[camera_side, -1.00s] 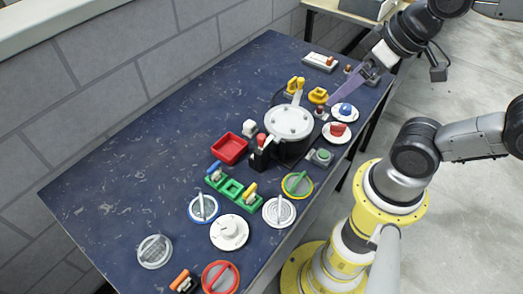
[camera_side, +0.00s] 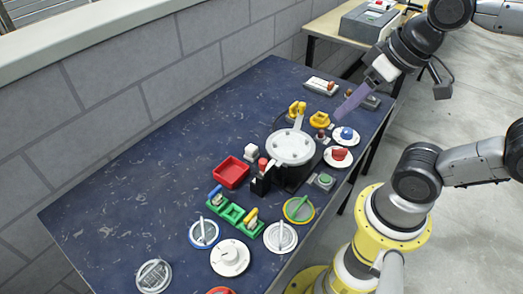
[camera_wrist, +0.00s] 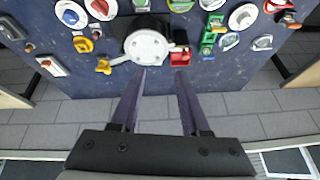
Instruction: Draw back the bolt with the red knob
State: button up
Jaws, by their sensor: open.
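A pale bolt plate with a red knob (camera_side: 321,85) lies near the far edge of the blue table in the side view. In the wrist view the plate (camera_wrist: 54,67) is at the left, with the knob at its left end. My gripper (camera_side: 338,119) hangs over the table's far right part, nearer the camera than the bolt and apart from it. In the wrist view my gripper (camera_wrist: 159,76) shows two long purple fingers spread wide with nothing between them. How far the bolt is slid cannot be told.
A dark fixture with a reddish knob (camera_side: 369,101) stands right of the bolt. A yellow knob piece (camera_side: 320,118), a white round device (camera_side: 291,147) and a red-topped black post (camera_side: 261,178) stand nearby. A red tray (camera_side: 231,173) is further left.

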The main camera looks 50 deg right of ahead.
jog(key=w+r, duration=0.1)
jog(key=w+r+m+g, duration=0.1)
jog(key=w, duration=0.1)
jog(key=w+a+r+m+g, duration=0.1)
jog(key=shift+w+r+y, duration=0.3)
jog(key=shift+w, duration=0.05)
grip_shut()
jog(key=w+m+g+y, duration=0.1)
jog(key=w+m+g, duration=0.15)
jog(key=w, duration=0.65)
jog(key=w+f+m+g, duration=0.1)
jog(key=w+f+g, duration=0.3)
jog(key=w+f, duration=0.6)
jog(key=shift+f+y, duration=0.4)
jog(key=shift+f, duration=0.35)
jog(key=shift+a, duration=0.1)
